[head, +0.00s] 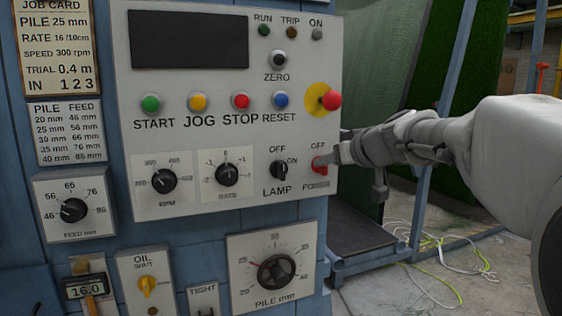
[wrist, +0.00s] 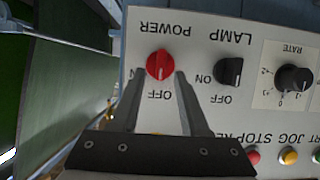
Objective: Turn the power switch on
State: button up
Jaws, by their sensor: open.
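The red power switch (head: 319,164) is a rotary knob at the lower right of the control panel, with an OFF label above it and a POWER label below. In the wrist view the red knob (wrist: 159,63) lies between my two fingertips, its light mark apparently towards OFF; an ON label is at its left. My gripper (head: 329,156) comes in from the right and is open, with one finger on each side of the knob. In the wrist view my gripper (wrist: 162,73) shows small gaps to the knob; I cannot tell whether either finger touches it.
The black lamp switch (head: 279,170) is close at the left of the power switch. A red mushroom button (head: 331,99) on a yellow disc is above. Start, jog, stop and reset buttons form a row. Loose cables (head: 440,265) lie on the floor at right.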

jog(key=shift+x, duration=0.9)
jog(key=shift+c, duration=0.2)
grip_shut()
